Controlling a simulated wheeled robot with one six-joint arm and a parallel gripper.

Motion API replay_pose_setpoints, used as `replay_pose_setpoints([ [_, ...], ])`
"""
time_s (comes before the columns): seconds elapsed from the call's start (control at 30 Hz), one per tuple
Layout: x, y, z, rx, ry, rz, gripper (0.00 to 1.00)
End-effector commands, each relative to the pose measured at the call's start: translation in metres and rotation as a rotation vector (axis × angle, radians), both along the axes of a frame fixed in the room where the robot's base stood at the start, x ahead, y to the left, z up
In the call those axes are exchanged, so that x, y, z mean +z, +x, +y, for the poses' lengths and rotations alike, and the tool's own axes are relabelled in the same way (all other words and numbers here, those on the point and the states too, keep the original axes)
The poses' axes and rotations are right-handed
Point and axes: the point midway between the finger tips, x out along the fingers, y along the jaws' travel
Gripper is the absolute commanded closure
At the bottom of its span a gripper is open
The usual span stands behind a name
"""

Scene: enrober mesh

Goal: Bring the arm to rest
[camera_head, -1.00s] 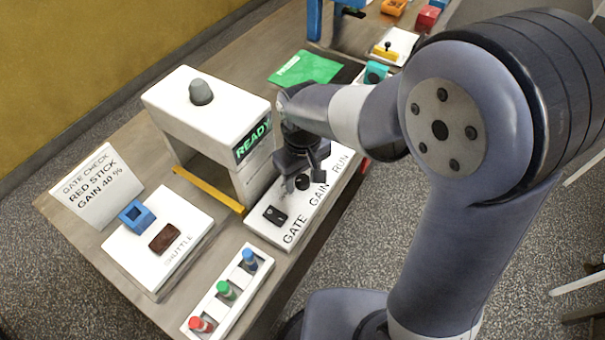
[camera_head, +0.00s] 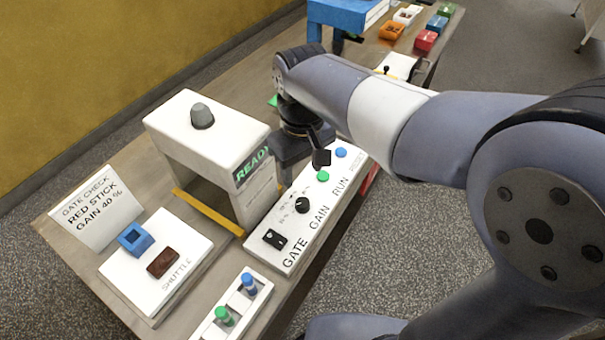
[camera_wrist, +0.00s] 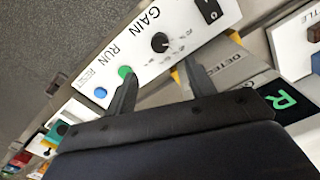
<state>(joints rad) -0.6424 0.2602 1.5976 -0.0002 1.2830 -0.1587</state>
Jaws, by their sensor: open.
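My gripper (camera_head: 304,166) hangs above the back part of the control panel (camera_head: 262,262), beside the white detector gate (camera_head: 165,128). In the wrist view my gripper (camera_wrist: 158,88) has its two fingers spread apart with nothing between them. The panel shows a black gate switch (camera_head: 275,239), a gain knob (camera_head: 302,205), a green run button (camera_head: 323,176) and a blue button (camera_head: 341,153). The knob (camera_wrist: 160,42) and green button (camera_wrist: 125,72) also show in the wrist view. The gate's display (camera_head: 252,167) reads READY, partly hidden by my gripper.
A shuttle plate (camera_head: 185,275) carries a blue square holder (camera_head: 135,239) and a brown block (camera_head: 163,262). A rack (camera_head: 262,296) holds sticks. A sign (camera_head: 92,208) stands at the left. A blue frame (camera_head: 345,14) and coloured bins (camera_head: 392,31) are at the back.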

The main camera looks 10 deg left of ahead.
Motion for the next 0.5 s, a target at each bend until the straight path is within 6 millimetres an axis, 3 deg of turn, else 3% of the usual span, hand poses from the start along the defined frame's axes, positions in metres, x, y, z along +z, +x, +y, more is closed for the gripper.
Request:
replay_pose_setpoints([
  [0.33,-0.003,0.0,0.0,0.0,-0.001,0.001,0.48],
  [0.5,-0.022,-0.001,0.0,0.0,-0.004,0.005,0.48],
])
